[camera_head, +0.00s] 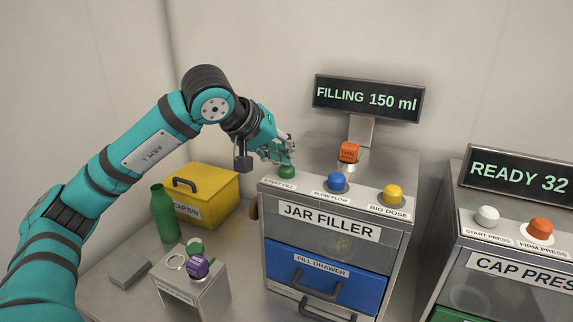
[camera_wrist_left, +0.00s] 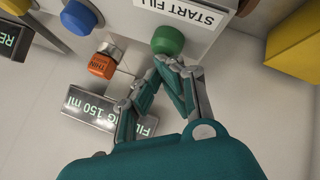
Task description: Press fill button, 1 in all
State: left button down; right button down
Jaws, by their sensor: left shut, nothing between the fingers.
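The jar filler (camera_head: 325,222) is a grey machine with a blue fill drawer. The green start fill button (camera_head: 287,172) stands at the left of its top ledge, with a blue slow flow button (camera_head: 338,182) and a yellow big dose button (camera_head: 393,195) to its right. Its display (camera_head: 367,98) reads "FILLING 150 ml". My left gripper (camera_head: 284,157) is shut and empty, just above the green button. In the left wrist view the fingertips (camera_wrist_left: 170,62) are at the edge of the green button (camera_wrist_left: 168,40); I cannot tell whether they touch. My right gripper is not in view.
An orange knob (camera_head: 348,152) rises behind the blue button. A yellow cap bin (camera_head: 200,195), a green bottle (camera_head: 164,214) and a small stand (camera_head: 190,292) with a purple knob are at left. The cap press (camera_head: 515,268) is at right, its display reading "READY 32".

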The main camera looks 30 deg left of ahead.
pick_arm(q)
jog(key=shift+r+p, duration=0.7)
jog(key=shift+r, duration=0.25)
notch_tip(320, 180, up, 5)
jog(key=p, duration=0.4)
dwell(0.4)
jog(key=shift+f, duration=0.1)
dwell(0.4)
